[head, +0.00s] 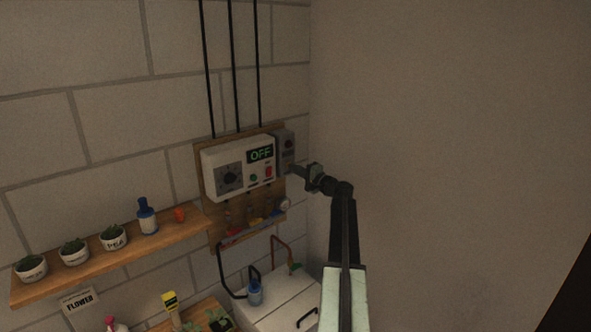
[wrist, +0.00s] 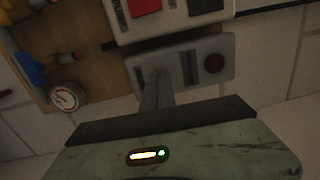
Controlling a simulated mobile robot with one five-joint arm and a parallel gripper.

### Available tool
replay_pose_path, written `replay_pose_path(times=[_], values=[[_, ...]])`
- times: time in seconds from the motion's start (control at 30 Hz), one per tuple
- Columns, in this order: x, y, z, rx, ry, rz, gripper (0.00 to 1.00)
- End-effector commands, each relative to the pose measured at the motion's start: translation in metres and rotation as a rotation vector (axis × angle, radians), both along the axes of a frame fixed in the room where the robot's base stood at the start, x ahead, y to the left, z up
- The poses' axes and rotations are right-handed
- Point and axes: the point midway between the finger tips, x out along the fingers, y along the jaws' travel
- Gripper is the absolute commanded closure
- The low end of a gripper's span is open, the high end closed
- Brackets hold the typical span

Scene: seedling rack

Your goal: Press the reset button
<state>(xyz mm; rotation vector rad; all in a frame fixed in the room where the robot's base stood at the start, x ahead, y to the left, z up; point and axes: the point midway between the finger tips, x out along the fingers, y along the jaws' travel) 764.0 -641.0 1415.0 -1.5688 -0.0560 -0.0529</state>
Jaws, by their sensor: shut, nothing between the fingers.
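A white control box (head: 238,167) hangs on a wooden board and has a lit display reading OFF, a black dial (head: 229,177), a small green button (head: 253,177) and a red switch (head: 268,171). A grey box (head: 285,143) is mounted at its right. No label reading reset is legible. My gripper (head: 293,169) is shut and empty at the lower part of the grey box.
Below the box are pipes with colored valves and a round gauge (wrist: 66,97). A wooden shelf (head: 185,228) at left holds potted plants and a blue-capped bottle (head: 147,217). A white lidded bin (head: 285,303) stands below. A bare wall is close on the right.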

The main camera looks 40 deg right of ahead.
Motion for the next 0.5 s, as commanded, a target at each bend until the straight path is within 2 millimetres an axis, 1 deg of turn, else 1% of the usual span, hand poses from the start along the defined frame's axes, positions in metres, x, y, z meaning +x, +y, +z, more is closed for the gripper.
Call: replay_pose_path(times=[0.13,0.2,0.3,0.4,0.5], values=[[-0.029,0.001,-0.001,0.0,-0.003,-0.004,1.0],[-0.05,-0.001,-0.003,0.0,-0.003,-0.008,1.0],[-0.075,-0.002,-0.004,0.0,-0.003,-0.009,1.0],[-0.095,-0.002,-0.006,0.0,-0.003,-0.008,1.0],[-0.11,-0.002,-0.006,-0.001,-0.003,-0.007,1.0]])
